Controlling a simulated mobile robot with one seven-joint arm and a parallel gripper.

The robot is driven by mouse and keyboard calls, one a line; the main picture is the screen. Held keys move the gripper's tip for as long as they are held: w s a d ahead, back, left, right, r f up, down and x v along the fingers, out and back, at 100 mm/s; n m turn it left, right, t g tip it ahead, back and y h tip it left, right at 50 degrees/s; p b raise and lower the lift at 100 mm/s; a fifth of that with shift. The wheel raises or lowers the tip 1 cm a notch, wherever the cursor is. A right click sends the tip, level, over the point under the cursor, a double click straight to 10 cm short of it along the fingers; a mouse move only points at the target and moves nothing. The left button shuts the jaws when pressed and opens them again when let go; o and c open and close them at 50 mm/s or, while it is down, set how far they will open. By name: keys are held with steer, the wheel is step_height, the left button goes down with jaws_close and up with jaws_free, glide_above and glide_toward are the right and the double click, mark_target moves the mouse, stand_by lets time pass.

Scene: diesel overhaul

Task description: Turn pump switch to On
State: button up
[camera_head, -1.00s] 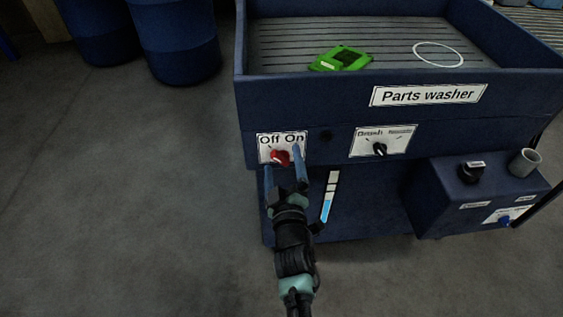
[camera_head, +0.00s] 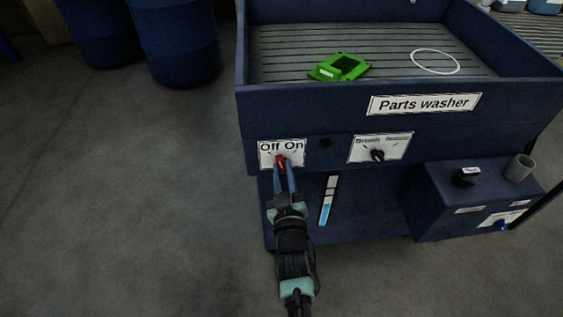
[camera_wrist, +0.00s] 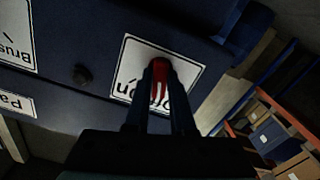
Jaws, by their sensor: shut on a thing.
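The pump switch (camera_head: 281,160) is a red knob on a white plate (camera_head: 298,156) marked Off and On, on the front of the blue parts washer (camera_head: 300,90). My gripper (camera_head: 283,168) is at the plate with its two fingers closed on the red knob. In the wrist view the red knob (camera_wrist: 160,68) shows between the fingertips (camera_wrist: 160,75), and the plate (camera_wrist: 128,62) appears upside down. The fingers hide part of the knob, so I cannot tell exactly which way it points.
A second plate with a black knob (camera_head: 377,155) is to the right. A green part (camera_head: 339,67) and a white ring (camera_head: 435,61) lie in the washer's basin. A blue box (camera_head: 440,200) juts out at lower right. Blue drums (camera_head: 178,45) stand back left; the floor at left is clear.

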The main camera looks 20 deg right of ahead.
steer(key=m+p, duration=0.2)
steer(key=m, duration=0.4)
steer(key=shift+d+m, duration=0.1)
steer(key=shift+m, duration=0.3)
steer(key=m, duration=0.2)
steer(key=m+p, duration=0.1)
steer(key=m, duration=0.2)
steer(key=shift+s+d+f+m, duration=0.1)
steer(key=shift+f+m, duration=0.05)
steer(key=shift+m, duration=0.15)
steer(key=o, duration=1.6)
steer(key=shift+c, duration=0.2)
steer(key=shift+s+r+p, duration=0.2)
steer(key=shift+s+p, duration=0.05)
steer(key=shift+p, duration=0.2)
steer(key=p+v, duration=0.4)
steer(key=v, duration=0.2)
steer(key=shift+s, duration=0.15)
